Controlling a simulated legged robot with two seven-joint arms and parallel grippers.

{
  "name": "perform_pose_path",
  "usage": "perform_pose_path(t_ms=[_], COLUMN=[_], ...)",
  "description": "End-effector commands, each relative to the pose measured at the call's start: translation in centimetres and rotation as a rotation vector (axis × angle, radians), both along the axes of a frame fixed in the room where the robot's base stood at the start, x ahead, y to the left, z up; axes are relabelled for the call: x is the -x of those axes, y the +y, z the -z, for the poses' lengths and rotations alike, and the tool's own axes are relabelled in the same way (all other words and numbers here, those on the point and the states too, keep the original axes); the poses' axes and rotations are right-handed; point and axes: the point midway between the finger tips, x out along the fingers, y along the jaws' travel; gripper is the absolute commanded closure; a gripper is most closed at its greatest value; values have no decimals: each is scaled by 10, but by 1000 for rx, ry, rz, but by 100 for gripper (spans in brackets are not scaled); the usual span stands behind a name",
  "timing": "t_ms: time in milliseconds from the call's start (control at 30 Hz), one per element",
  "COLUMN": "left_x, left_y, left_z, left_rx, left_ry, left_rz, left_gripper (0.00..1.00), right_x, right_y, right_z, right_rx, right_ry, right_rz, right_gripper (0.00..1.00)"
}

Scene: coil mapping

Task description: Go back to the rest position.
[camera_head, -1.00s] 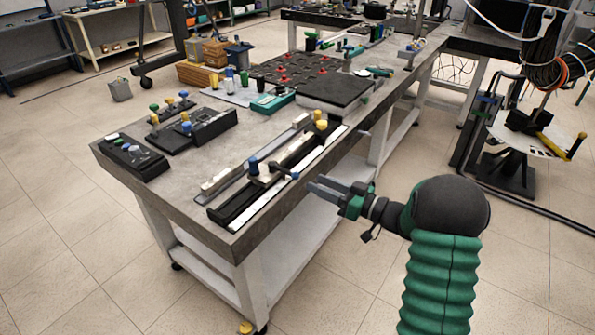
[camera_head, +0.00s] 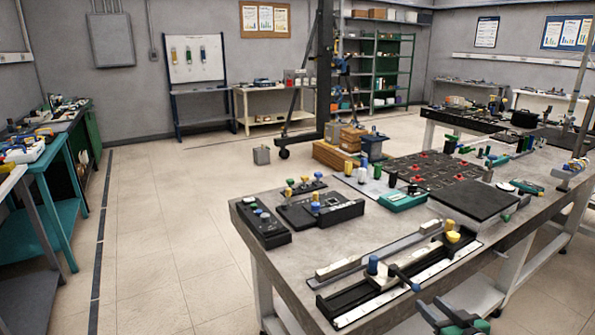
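My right gripper (camera_head: 436,305) shows at the bottom edge, right of the middle, beside the near edge of the workbench (camera_head: 290,262). Its two dark grey fingers stand apart with nothing between them, and green parts show behind them. Most of my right arm is outside the picture. My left gripper is not in view.
A black rail fixture (camera_head: 345,307) with blue and yellow knobs lies along the bench's near edge, close to the gripper. Black control boxes (camera_head: 262,222) stand at the bench's left end. A teal table (camera_head: 50,185) stands far left. Open floor (camera_head: 165,240) lies between.

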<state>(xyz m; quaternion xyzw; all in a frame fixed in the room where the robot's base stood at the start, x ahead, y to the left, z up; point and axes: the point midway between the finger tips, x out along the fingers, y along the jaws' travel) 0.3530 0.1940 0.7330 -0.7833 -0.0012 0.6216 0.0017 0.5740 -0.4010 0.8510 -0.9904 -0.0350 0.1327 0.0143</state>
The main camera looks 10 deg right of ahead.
Motion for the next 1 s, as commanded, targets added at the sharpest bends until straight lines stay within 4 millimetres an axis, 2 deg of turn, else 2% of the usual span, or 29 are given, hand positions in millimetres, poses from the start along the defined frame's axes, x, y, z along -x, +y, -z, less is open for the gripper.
perform_pose_path(t_ms=[33, 67, 133, 200, 300, 433, 567, 600, 633, 767, 1000], left_x=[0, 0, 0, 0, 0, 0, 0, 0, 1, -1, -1], left_y=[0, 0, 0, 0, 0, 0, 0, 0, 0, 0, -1], left_z=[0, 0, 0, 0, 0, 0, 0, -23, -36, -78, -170], left_rx=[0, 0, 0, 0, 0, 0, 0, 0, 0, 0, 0], left_ry=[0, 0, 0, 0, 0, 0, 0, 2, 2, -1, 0], left_rz=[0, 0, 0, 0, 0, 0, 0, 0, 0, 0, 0], left_gripper=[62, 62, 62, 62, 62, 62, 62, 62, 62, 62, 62], right_x=[-1, 4, 25, 59, 108, 166, 221, 225, 224, 223, 222], right_y=[20, 30, 57, 87, 125, 166, 203, 204, 203, 202, 201], right_z=[8, 17, 41, 65, 91, 110, 119, 96, 83, 42, -50], right_rx=[33, 52, 81, 92, 92, 83, 69, 67, 67, 66, 65], right_ry=[81, 146, 316, 490, 695, 897, 1069, 1081, 1079, 1077, 1076], right_rz=[45, 80, 137, 160, 149, 100, 32, 28, 31, 34, 36], right_gripper=[62, 62, 62, 62, 62, 62, 62, 62, 62, 62, 62])
